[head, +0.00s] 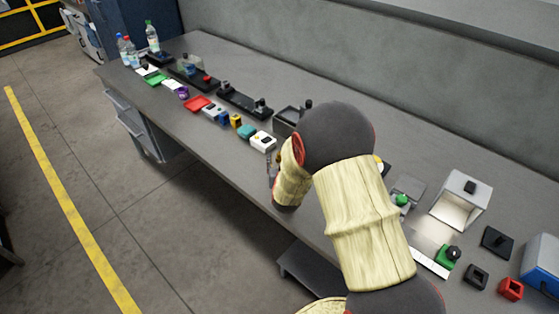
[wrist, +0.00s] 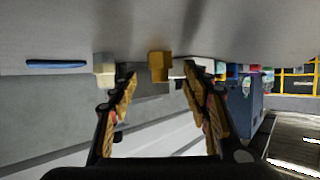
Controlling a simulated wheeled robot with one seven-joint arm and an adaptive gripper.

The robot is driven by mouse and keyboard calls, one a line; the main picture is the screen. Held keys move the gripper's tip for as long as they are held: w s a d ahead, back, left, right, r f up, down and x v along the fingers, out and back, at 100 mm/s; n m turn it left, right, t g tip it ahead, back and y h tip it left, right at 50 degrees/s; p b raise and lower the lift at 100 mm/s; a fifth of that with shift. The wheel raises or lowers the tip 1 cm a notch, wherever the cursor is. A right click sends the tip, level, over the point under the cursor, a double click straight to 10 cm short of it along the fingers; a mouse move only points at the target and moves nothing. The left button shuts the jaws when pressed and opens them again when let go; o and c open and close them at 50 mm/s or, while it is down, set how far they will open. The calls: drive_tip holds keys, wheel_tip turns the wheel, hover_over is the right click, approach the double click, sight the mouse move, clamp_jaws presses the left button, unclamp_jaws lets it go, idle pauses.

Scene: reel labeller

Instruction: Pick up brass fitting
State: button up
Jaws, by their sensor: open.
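A brass-coloured block-like piece (wrist: 160,64), which looks like the brass fitting, stands on the grey bench surface in the wrist view, where the bench appears at the top. My gripper (wrist: 160,84) is open, with one finger on each side of the piece in that view. The piece appears beyond the fingertips, with nothing held between them; the exact gap is hard to tell. In the head view my arm covers this part of the bench, and I cannot make out the fitting there.
A cream block (wrist: 104,72) and a blue bar (wrist: 56,64) lie left of the fitting in the wrist view. In the head view, a row of small coloured items and black fixtures (head: 240,102) runs along the bench (head: 425,150). A lit white box (head: 462,200) stands right.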

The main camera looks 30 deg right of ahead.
drive_tip(key=shift+b+x, duration=0.3)
drive_tip(key=shift+x, duration=1.25)
drive_tip(key=shift+f, duration=0.1)
drive_tip(key=shift+c, duration=1.3)
clamp_jaws()
